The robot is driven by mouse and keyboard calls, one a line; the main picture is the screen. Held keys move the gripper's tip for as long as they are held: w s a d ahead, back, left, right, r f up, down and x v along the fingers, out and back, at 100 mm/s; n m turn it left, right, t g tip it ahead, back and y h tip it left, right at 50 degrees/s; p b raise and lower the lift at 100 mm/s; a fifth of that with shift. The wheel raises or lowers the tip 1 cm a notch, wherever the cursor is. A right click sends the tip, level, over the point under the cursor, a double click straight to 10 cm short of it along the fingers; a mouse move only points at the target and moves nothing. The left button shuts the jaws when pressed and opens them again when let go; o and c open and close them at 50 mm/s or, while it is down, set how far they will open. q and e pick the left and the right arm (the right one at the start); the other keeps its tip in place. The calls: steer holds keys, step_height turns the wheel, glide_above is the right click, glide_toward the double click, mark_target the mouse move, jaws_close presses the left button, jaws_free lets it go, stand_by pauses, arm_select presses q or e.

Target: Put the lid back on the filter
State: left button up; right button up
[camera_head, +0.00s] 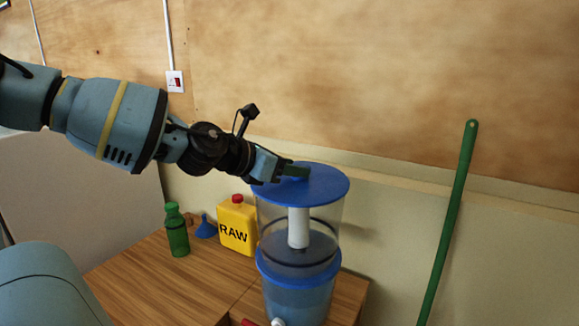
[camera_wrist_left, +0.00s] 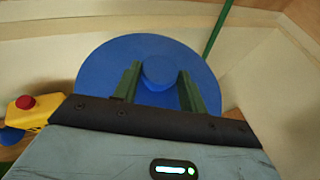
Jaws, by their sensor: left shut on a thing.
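The blue round lid (camera_head: 325,184) is at the top rim of the clear upper chamber of the filter (camera_head: 327,215). It looks about level and appears to rest on the rim; a small gap cannot be ruled out. My left gripper (camera_head: 298,171) reaches in from the left and is shut on the lid's central knob. In the left wrist view, the green fingers (camera_wrist_left: 158,88) stand on either side of the knob (camera_wrist_left: 158,70), with the blue lid (camera_wrist_left: 115,65) spread beyond them. The filter's lower part holds bluish water. My right gripper is not in view.
A yellow RAW jug (camera_head: 237,228) with a red cap, a blue funnel (camera_head: 205,228) and a green bottle (camera_head: 177,232) stand left of the filter on the wooden table (camera_head: 165,285). A green pole (camera_head: 450,220) leans at the right. A wall is behind.

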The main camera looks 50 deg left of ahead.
arm_select(q)
steer(key=shift+f, duration=0.15)
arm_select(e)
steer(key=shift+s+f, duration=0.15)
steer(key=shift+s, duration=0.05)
arm_select(q)
steer(key=o, duration=1.1)
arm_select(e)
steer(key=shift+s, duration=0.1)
arm_select(q)
steer(key=p+v, duration=0.1)
steer(key=v, duration=0.5)
steer(key=shift+v, duration=0.85)
steer(key=shift+f, duration=0.1)
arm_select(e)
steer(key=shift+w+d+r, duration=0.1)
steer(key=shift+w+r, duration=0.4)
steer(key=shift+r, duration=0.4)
